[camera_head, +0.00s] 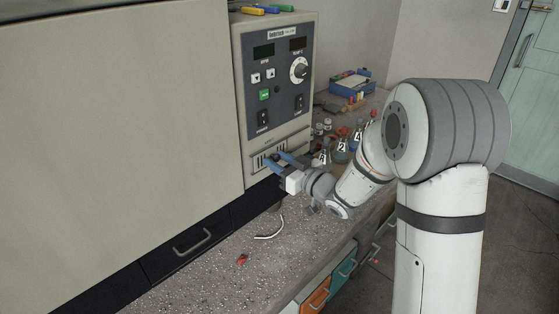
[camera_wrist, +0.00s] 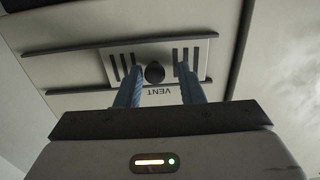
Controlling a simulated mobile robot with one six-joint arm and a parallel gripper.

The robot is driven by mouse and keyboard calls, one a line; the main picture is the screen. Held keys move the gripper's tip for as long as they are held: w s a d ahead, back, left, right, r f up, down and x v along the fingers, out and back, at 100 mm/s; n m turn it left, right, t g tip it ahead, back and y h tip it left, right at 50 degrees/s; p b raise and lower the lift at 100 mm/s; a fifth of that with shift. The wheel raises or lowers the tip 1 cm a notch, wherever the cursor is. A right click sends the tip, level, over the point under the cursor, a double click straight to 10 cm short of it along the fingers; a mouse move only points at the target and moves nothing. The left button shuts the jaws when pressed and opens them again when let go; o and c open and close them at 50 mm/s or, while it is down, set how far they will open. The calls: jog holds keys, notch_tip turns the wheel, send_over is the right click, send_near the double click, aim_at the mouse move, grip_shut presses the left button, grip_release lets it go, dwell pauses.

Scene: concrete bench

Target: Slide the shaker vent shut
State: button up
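The shaker (camera_head: 276,80) is a large beige machine with a dark control panel, at the back of the bench. Its vent (camera_head: 268,157) is a pale slotted plate low on the front, partly hidden by my gripper. In the wrist view the vent plate (camera_wrist: 160,64) shows upside down, with dark slots at both ends, a round dark knob (camera_wrist: 154,72) in the middle and the word VENT. My gripper (camera_wrist: 160,80) has its two blue fingers apart, one on each side of the knob. In the head view my gripper (camera_head: 276,162) is at the vent. Contact with the knob is not clear.
Numbered flasks (camera_head: 341,150) and small jars stand on the bench right of the shaker. A blue box (camera_head: 352,83) is behind them. A white curved tube (camera_head: 271,231) and a small red item (camera_head: 242,260) lie on the bench in front. The front bench surface is mostly clear.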

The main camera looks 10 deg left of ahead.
jog(key=shift+o, duration=0.5)
jog(key=shift+d, duration=0.15)
jog(key=v, duration=0.7)
jog(key=shift+s+d+b, duration=0.2)
jog(key=shift+d+b, duration=0.05)
jog(key=shift+b, duration=0.1)
